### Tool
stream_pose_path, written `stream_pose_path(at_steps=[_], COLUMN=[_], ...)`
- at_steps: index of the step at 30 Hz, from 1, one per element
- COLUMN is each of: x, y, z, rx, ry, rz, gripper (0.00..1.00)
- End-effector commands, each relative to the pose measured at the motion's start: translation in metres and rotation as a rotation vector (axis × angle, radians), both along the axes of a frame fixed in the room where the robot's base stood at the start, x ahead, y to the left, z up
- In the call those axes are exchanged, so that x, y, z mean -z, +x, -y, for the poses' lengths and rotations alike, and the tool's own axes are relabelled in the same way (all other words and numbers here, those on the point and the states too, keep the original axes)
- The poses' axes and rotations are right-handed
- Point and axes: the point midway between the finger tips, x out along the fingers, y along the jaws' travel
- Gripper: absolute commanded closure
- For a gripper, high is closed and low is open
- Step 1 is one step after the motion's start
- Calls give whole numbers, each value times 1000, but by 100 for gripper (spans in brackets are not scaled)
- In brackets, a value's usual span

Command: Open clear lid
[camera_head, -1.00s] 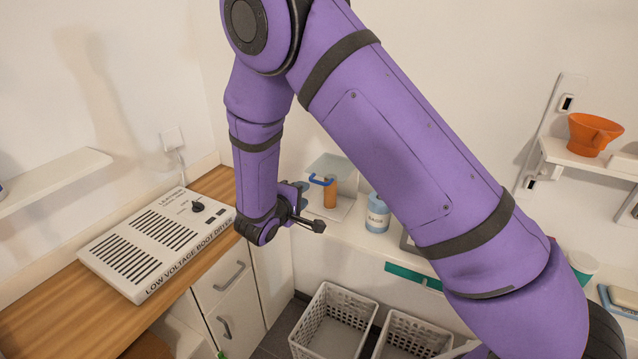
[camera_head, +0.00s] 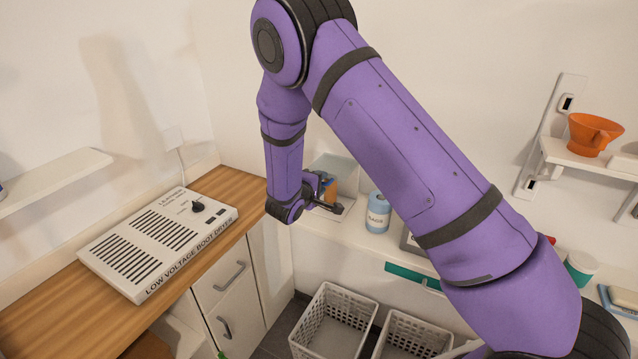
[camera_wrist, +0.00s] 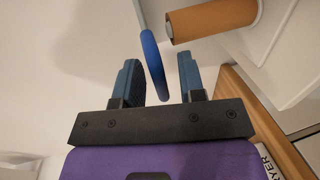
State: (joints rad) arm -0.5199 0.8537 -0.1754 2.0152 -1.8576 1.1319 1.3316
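The clear lid (camera_head: 341,165) shows as a faint pane on the small unit on the white counter, partly hidden behind my arm. Its angle is hard to tell. A blue handle (camera_wrist: 154,66) stands between my two fingers in the wrist view, with gaps visible on both sides. My gripper (camera_wrist: 159,74) is open around the handle and does not appear to press on it. In the head view my gripper (camera_head: 328,199) is in front of the unit and hides most of the handle. An orange-brown roll (camera_wrist: 215,20) is just beyond the handle.
A blue and white jar (camera_head: 377,213) stands to the right of the unit. The boot dryer (camera_head: 160,243) lies on the wooden counter (camera_head: 205,190) at left. White baskets (camera_head: 334,318) stand below. A wall is close behind.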

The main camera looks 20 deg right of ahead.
Motion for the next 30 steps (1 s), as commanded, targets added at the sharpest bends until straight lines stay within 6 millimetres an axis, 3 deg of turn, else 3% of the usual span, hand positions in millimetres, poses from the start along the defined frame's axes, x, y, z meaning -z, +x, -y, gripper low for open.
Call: stream_pose_path(at_steps=[2, 7, 20, 30], x=[0, 0, -8, -46], y=[0, 0, 0, 4], z=[0, 0, 0, 5], rx=[0, 0, 1, 3], ry=[0, 0, 28, 179], rz=[0, 0, -24, -167], gripper=[63, 100, 100, 100])
